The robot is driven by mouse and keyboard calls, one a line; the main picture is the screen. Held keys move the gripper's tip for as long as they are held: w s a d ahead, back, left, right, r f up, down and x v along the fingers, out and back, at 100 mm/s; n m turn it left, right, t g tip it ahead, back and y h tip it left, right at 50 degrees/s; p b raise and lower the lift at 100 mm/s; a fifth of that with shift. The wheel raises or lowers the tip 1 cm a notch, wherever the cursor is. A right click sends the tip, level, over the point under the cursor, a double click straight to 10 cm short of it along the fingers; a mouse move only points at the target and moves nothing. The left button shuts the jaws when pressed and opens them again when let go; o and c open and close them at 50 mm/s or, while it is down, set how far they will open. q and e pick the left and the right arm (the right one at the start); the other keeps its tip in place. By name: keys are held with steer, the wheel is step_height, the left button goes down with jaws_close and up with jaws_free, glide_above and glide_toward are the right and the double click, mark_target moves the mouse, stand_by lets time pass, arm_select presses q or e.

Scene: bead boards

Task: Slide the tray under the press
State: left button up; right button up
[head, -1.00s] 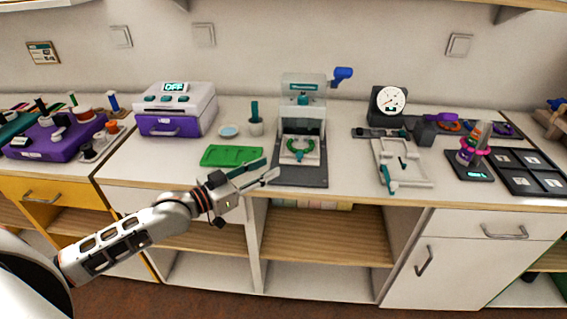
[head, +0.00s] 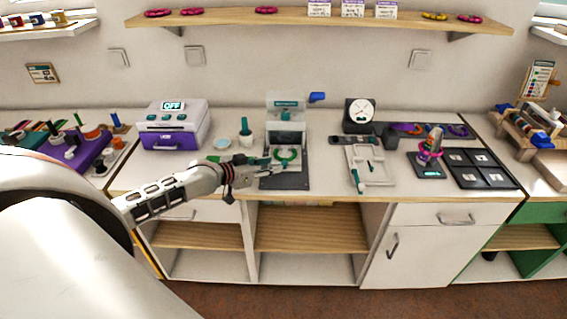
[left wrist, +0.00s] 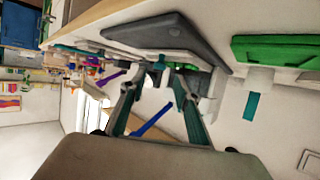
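The press (head: 286,112) stands at the back middle of the counter, with a blue lever handle (head: 317,97). The white tray (head: 297,163) with a green bead ring lies on the press's dark base plate (head: 297,183), in front of the press opening. My left gripper (head: 268,167) is at the tray's left front, its fingers apart. In the left wrist view the fingers (left wrist: 156,80) are spread, with the dark base plate (left wrist: 170,38) beyond them. Whether they touch the tray, I cannot tell. My right gripper is not in view.
A purple-and-white machine (head: 172,125) reading OFF stands left. A green board (left wrist: 275,50) lies beside the base plate. A dial gauge (head: 359,114) and a white fixture (head: 369,165) stand right, with a black compartment tray (head: 478,168) beyond.

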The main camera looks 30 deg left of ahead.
mark_target(283, 162)
arm_select(q)
steer(key=shift+b+x, duration=0.35)
steer(key=shift+x, duration=2.35)
jaws_close()
